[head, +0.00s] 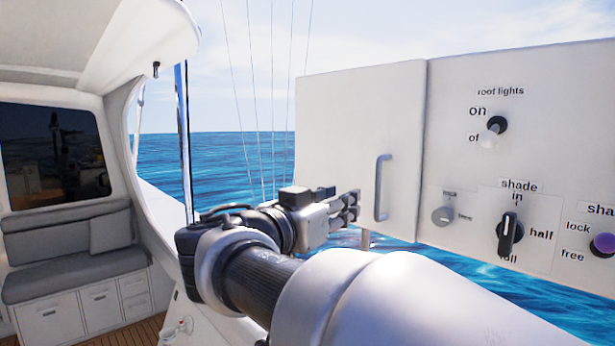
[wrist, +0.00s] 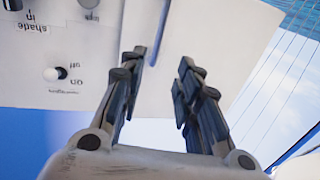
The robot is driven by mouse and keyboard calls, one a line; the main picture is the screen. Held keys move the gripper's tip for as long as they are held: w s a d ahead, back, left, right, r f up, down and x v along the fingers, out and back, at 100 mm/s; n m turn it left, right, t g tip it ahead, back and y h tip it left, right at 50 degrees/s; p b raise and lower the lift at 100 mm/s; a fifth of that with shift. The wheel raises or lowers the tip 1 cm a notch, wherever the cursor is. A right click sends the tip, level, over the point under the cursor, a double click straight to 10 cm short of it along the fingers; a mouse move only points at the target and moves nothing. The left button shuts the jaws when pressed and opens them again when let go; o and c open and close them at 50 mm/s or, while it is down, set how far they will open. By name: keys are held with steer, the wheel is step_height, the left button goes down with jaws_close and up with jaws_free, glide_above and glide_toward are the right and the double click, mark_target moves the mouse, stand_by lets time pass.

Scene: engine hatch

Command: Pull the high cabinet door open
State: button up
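The high cabinet door (head: 335,125) is a white panel left of the switch panel in the head view and looks shut, about flush with it. Its grey vertical bar handle (head: 382,187) is near the door's right edge. My gripper (head: 350,207) is just left of the handle in that view. In the wrist view, which is upside down, my gripper (wrist: 160,62) has its two fingers apart, with nothing held between them. The door (wrist: 220,35) fills the space beyond the fingers.
The switch panel (head: 465,155) on the right carries a roof lights switch (head: 496,126), a shade knob (head: 509,234) and a purple knob (head: 603,244). A grey bench (head: 70,250) stands at the left. Several thin lines and open sea lie behind the door.

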mark_target(377, 187)
steer(key=p+x, duration=0.5)
steer(key=x, duration=1.2)
steer(key=shift+w+d, duration=0.1)
steer(key=shift+d, duration=0.1)
steer(key=shift+f, duration=0.1)
steer(key=shift+c, duration=0.2)
jaws_close()
